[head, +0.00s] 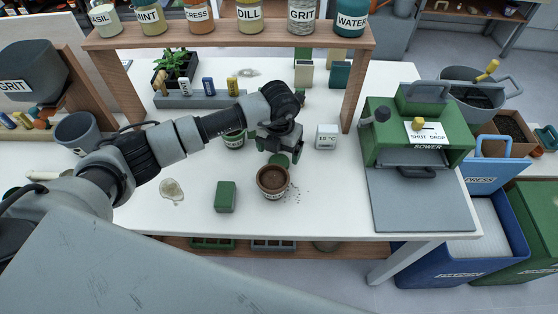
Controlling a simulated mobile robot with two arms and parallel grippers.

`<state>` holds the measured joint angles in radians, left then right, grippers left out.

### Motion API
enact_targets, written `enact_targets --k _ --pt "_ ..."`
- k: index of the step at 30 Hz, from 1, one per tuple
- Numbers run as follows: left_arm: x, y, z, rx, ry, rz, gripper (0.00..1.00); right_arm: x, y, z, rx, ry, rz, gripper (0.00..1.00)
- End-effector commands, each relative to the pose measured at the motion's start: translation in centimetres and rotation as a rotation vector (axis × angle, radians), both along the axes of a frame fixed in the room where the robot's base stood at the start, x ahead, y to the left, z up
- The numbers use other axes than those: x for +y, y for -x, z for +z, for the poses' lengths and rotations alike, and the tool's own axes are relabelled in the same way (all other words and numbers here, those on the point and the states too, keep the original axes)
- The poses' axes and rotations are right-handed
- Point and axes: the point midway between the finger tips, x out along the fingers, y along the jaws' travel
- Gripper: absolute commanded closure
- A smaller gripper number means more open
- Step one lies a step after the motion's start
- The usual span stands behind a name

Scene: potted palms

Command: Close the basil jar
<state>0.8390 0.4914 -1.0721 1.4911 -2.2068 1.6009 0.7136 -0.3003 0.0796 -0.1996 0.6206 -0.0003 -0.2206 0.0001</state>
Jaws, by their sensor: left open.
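A jar with a label ending in "ASIL" (103,19) stands at the left end of the raised shelf; its top is cut off by the picture edge. On the table an open brown jar (272,182) holds dark contents; its label is too small to read. A green round piece (280,160), perhaps a lid, shows just behind it, below my left gripper (280,147). The gripper is open, pointing down; I cannot tell whether it touches the green piece. Another labelled jar (233,139) is partly hidden by my left arm. My right gripper is not in view.
Dark crumbs (296,191) lie beside the brown jar. A green block (225,196) stands to its left, a 15 °C display (326,137) behind right. The green sower (416,132) fills the table's right end. The shelf (230,39) holds several more jars. The front middle is clear.

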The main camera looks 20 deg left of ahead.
Motion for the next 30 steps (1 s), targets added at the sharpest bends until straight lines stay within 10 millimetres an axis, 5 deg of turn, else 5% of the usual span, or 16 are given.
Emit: enact_targets --k 9,21,30 --pt "0.1 0.3 -4.2 0.004 -0.001 0.001 0.11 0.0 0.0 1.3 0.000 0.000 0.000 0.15" --pt "0.1 0.3 -4.5 0.001 -0.001 0.000 0.13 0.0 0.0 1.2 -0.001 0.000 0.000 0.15" --pt "0.1 0.3 -4.5 0.001 -0.001 0.000 0.59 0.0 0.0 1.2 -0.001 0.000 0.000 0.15"
